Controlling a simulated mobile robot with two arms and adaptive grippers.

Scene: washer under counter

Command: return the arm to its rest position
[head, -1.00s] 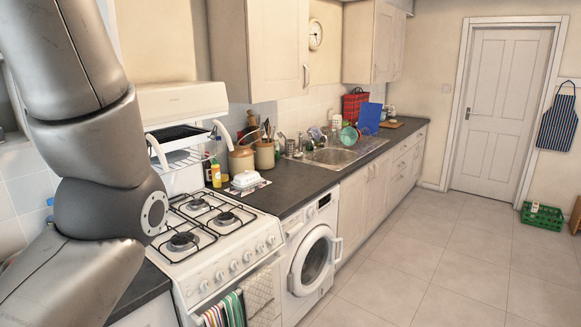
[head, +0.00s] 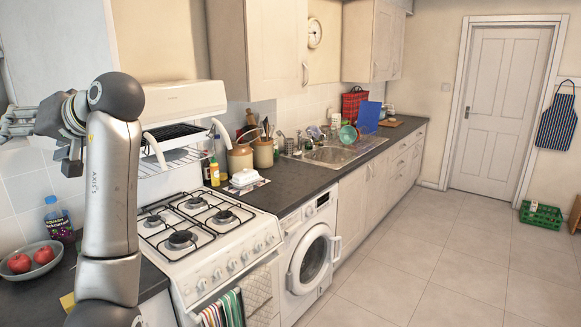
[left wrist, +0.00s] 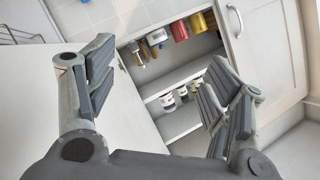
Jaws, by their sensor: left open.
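My left arm (head: 110,190) stands upright at the left of the head view, its grey links in front of the counter. My left gripper (head: 18,122) is at the far left edge of the head view, raised above the counter and pointing left. In the left wrist view the left gripper (left wrist: 160,92) is open, its two padded fingers wide apart with nothing between them. My right gripper is in neither view.
The left wrist view shows an open cupboard (left wrist: 162,103) with mugs and jars on its shelves. A bowl of red fruit (head: 42,268) and a bottle (head: 58,222) stand near my arm. The gas cooker (head: 205,245) is right of it.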

